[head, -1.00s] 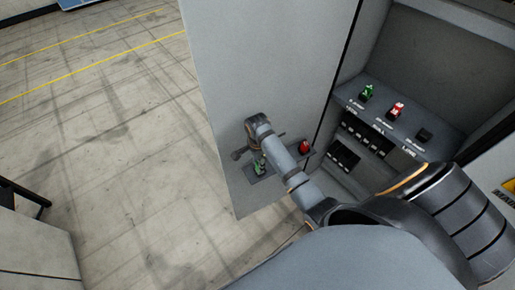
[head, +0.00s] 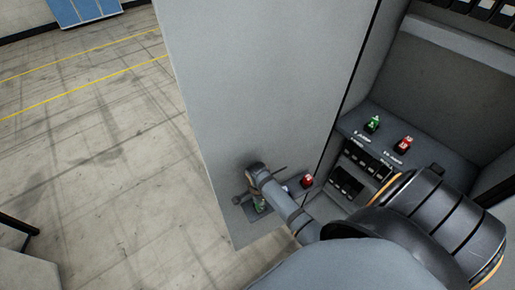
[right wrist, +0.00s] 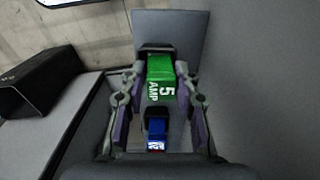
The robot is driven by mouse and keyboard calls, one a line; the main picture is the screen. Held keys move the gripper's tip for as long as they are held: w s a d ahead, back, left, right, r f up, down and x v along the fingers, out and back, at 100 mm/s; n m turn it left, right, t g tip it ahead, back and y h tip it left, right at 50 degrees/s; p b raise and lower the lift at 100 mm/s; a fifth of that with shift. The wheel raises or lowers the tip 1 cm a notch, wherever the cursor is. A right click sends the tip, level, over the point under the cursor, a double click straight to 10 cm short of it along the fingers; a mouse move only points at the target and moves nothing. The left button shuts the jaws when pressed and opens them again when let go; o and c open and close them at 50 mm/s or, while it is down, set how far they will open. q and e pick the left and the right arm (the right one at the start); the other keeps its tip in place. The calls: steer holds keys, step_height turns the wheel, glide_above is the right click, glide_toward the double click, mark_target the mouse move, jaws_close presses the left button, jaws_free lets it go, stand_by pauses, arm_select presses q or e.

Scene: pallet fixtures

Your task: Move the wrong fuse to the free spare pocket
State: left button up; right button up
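My right gripper (head: 260,190) is low at the tall grey panel on the left. In the right wrist view its fingertips (right wrist: 160,72) sit on both sides of a green fuse marked "5 AMP" (right wrist: 160,68) and appear shut on it. The green fuse (head: 259,204) is upright at the left end of a small holder (head: 249,210); whether it is fully seated is unclear. A blue fuse (right wrist: 157,128) and a red fuse (head: 306,181) are in line beside it. On the cabinet shelf stand another green fuse (head: 372,124) and red fuse (head: 404,144). My arm hides the shelf's right part. My left gripper is out of view.
The grey panel (head: 260,80) stands close behind my gripper. The cabinet shelf (head: 352,119) has dark switches (head: 347,182) below it. Open concrete floor (head: 100,170) lies left, with a blue object (head: 85,10) far off.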

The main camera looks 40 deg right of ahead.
steer(key=shift+o, duration=1.4)
steer(key=shift+s+a+r, duration=0.1)
steer(key=shift+s+a, duration=0.05)
steer(key=shift+s, duration=0.1)
steer(key=shift+w, duration=0.2)
steer(key=shift+r, duration=0.35)
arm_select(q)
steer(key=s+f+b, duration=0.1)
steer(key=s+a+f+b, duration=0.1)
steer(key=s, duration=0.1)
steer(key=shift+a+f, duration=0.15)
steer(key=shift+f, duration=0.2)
arm_select(e)
step_height(320, 180, up, 11)
steer(key=shift+r, duration=0.15)
